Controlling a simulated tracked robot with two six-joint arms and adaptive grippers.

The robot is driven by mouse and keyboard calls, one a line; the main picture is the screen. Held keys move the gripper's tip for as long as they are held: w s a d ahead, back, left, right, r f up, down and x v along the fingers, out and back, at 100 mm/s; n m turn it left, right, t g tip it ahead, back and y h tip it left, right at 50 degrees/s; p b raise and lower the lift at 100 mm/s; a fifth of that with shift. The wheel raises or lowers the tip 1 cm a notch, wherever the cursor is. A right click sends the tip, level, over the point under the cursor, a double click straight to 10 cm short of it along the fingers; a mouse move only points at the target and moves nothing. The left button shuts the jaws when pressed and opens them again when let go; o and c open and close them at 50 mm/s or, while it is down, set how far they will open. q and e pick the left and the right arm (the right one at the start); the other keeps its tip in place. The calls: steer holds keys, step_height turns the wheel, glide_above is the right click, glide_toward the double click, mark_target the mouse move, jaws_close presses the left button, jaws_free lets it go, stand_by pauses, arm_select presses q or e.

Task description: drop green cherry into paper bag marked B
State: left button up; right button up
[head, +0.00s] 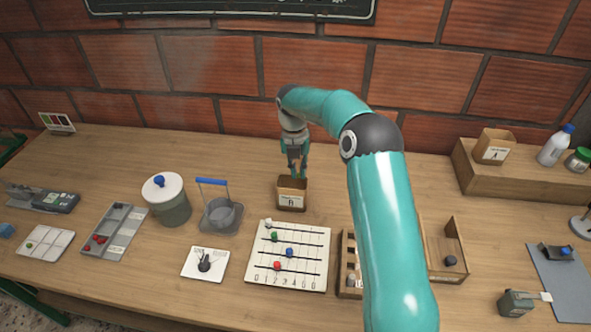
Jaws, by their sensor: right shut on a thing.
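My right gripper (296,174) points down at the mouth of a small brown paper bag (291,203) in the middle of the table. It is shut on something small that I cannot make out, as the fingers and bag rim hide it. The bag stands upright and open; its white label carries one letter that looks like B. A small green cherry-like dot (29,246) lies in a white compartment tray (45,245) at the far left. Several red cherries (97,240) lie in a grey tray (118,228) beside it. My left gripper is not in view.
A counting board (310,260) with coloured beads stands in front of the bag. A lidded jar (168,203) and a blue-handled clear container (219,215) stand to its left. Another bag marked A (494,146) stands on a wooden riser (470,170) at right.

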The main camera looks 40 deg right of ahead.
steer(key=shift+f+b, duration=0.45)
steer(key=shift+f, duration=0.45)
steer(key=o, duration=0.7)
steer(key=shift+r, duration=0.15)
steer(key=r, duration=1.1)
steer(key=shift+w+a+r, duration=0.3)
steer(key=shift+w+r, duration=0.05)
steer(key=shift+w, duration=0.05)
steer(key=shift+f, duration=0.1)
